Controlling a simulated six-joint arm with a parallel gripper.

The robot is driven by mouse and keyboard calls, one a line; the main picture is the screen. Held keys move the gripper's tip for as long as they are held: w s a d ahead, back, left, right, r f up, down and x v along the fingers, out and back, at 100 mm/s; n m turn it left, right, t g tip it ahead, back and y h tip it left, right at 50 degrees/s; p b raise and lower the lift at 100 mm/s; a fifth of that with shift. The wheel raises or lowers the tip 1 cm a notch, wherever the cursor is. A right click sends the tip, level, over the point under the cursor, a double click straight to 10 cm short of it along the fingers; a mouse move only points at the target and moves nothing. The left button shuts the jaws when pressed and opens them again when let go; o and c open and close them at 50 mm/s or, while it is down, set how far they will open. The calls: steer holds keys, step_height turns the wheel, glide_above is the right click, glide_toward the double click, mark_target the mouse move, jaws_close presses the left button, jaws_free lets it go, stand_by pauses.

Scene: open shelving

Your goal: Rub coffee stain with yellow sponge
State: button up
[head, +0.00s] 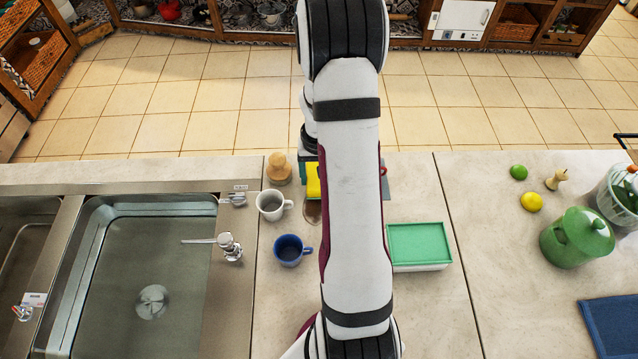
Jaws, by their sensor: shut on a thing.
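The yellow sponge (313,181) shows in the head view just left of my forearm, on or just above the counter; the gap cannot be told. A brown coffee stain (312,212) lies on the counter at the sponge's near edge, partly hidden by my arm. My gripper (309,160) is at the far end of the sponge and shut on it. Its fingertips are mostly hidden behind the sponge and my arm.
A white mug (271,205), a blue mug (289,250) and a wooden-topped brush (279,168) stand left of the stain. A green-lidded box (419,245) is to the right. The sink (150,260) lies left. A green pot (577,238) stands far right.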

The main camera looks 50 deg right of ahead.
steer(key=shift+s+a, duration=3.7)
step_height(320, 180, up, 6)
steer(key=shift+r, duration=0.25)
steer(key=shift+s, duration=0.15)
